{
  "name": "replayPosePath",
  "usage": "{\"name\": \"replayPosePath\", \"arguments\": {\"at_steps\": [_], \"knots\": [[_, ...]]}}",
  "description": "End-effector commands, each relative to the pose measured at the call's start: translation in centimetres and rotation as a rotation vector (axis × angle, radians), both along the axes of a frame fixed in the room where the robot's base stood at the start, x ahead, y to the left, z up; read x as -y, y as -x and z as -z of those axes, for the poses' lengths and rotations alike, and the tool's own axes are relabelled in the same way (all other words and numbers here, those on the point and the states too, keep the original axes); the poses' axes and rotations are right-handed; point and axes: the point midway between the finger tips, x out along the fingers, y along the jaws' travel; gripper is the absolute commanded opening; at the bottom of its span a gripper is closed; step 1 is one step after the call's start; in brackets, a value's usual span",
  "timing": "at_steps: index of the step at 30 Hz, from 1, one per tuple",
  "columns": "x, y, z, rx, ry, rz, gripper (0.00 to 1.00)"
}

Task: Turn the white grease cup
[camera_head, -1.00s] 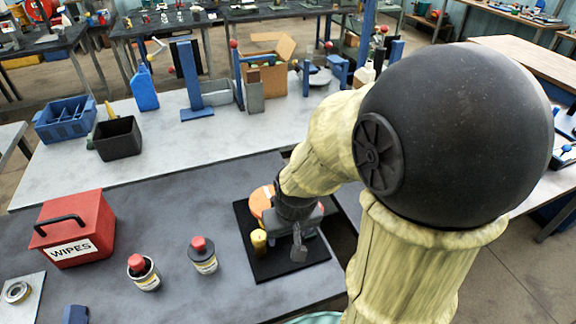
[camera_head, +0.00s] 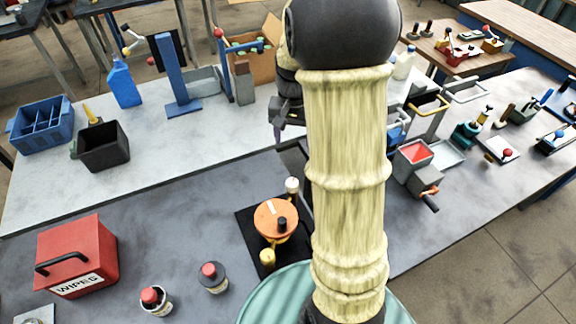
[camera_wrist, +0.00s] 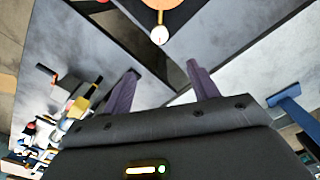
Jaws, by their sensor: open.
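The white grease cup (camera_head: 292,185) stands at the far edge of an orange round part (camera_head: 272,222) on a black mat (camera_head: 246,238). The white cup also shows near the top middle of the wrist view (camera_wrist: 159,35), beyond my fingertips. A yellow cup (camera_head: 267,257) is at the near side of the orange part. My gripper (camera_wrist: 162,72) is open and empty, its two purple fingers spread. In the head view my gripper (camera_head: 277,132) is beyond the mat, apart from the white cup, and partly hidden by my arm.
A red wipes box (camera_head: 80,255) and two red-capped bottles (camera_head: 155,300) (camera_head: 213,276) stand left of the mat. A black bin (camera_head: 104,146), a blue post stand (camera_head: 176,75) and a cardboard box (camera_head: 262,60) are on the lighter bench behind.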

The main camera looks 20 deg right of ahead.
Motion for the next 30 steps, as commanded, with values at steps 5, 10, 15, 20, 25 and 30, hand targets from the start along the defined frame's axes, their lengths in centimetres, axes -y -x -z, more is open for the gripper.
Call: {"name": "replayPosePath", "arguments": {"at_steps": [5, 10, 15, 20, 25, 30], "knots": [[-0.2, -0.1, 0.0, -0.001, -0.001, -0.003, 0.59], [-0.3, -0.1, 0.1, -0.001, -0.001, -0.005, 0.59], [-0.1, 0.0, 1.1, -0.004, -0.001, -0.002, 0.59], [-0.1, 0.1, 3.4, -0.007, -0.002, -0.001, 0.59], [0.0, 0.1, 6.3, -0.007, -0.002, 0.001, 0.59], [0.0, 0.1, 9.2, -0.006, -0.002, 0.001, 0.59]]}}
